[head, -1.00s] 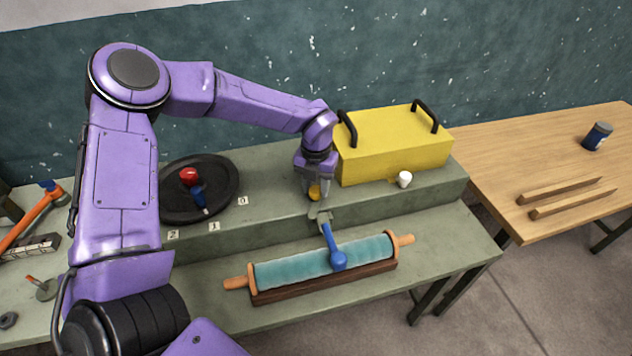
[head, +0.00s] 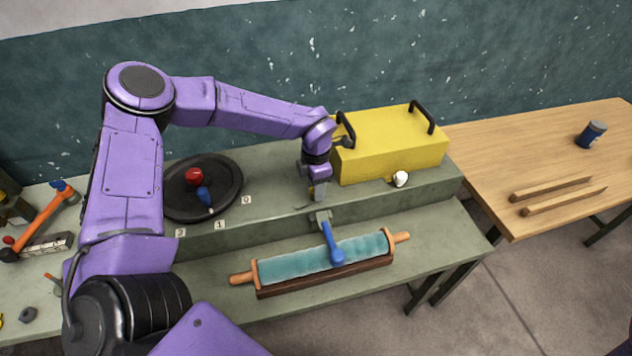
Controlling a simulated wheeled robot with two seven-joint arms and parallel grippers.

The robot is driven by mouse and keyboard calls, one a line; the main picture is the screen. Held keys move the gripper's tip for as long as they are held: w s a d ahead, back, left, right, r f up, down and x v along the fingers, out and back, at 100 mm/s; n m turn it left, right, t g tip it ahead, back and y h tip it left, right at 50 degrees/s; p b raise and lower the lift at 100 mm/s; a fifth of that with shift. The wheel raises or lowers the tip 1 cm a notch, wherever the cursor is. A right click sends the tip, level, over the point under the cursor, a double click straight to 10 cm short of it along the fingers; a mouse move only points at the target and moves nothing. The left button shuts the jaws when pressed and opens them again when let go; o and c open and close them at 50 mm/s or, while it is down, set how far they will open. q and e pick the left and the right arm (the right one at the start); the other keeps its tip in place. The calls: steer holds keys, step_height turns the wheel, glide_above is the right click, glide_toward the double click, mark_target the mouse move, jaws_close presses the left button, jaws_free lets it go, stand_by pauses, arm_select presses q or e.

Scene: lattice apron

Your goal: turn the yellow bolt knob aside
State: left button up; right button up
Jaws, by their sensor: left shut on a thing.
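My left gripper (head: 319,192) points down at the front edge of the raised green step, left of the yellow box. The lever's blue end hangs over a teal roller (head: 290,266). My right gripper is not in view.
The yellow box (head: 392,150) with black handles stands right of the gripper, with a white knob (head: 400,179) in front. A black dial with a red knob (head: 194,176) and blue pointer (head: 204,196) lies left. A wooden table (head: 560,150) stands right.

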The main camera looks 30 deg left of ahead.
arm_select(q)
steer(key=shift+m+p, duration=0.35)
steer(key=shift+m, duration=0.65)
steer(key=o, duration=1.1)
steer(key=shift+r, duration=0.1)
steer(key=shift+w+r, duration=0.1)
steer(key=shift+r, duration=0.3)
step_height(320, 180, up, 10)
steer(key=shift+f+b, duration=0.2)
steer(key=shift+b, duration=1)
